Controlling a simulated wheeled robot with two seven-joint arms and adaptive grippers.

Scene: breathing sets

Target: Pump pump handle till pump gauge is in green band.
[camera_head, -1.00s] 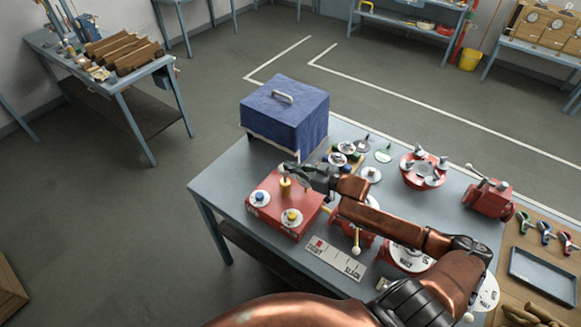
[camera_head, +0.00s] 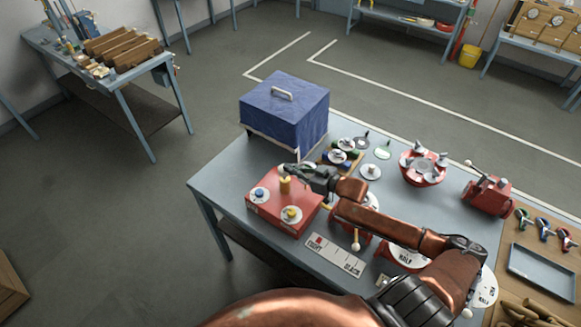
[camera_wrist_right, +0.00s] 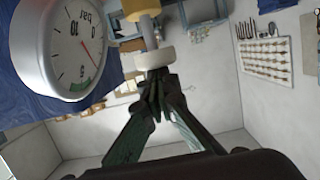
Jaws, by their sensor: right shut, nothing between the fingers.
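The pump handle, a white round knob on a rod (camera_wrist_right: 154,57), shows in the right wrist view below a yellow cylinder. In the head view a yellow post (camera_head: 285,187) stands on a red box at the table's left end. My right gripper (camera_wrist_right: 155,77) is shut, empty, with its fingertips at the knob; I cannot tell if they press on it. In the head view the right gripper (camera_head: 289,170) is just above the post. The pump gauge (camera_wrist_right: 72,45) fills the left of the wrist view; its red needle seems just outside the green band. My left gripper is out of view.
The red box (camera_head: 262,214) also carries two white discs with blue and yellow centres. A blue covered box (camera_head: 285,105) stands behind it. Red fixtures, discs and a TIGHT/SLACK strip (camera_head: 334,256) crowd the table around my right arm.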

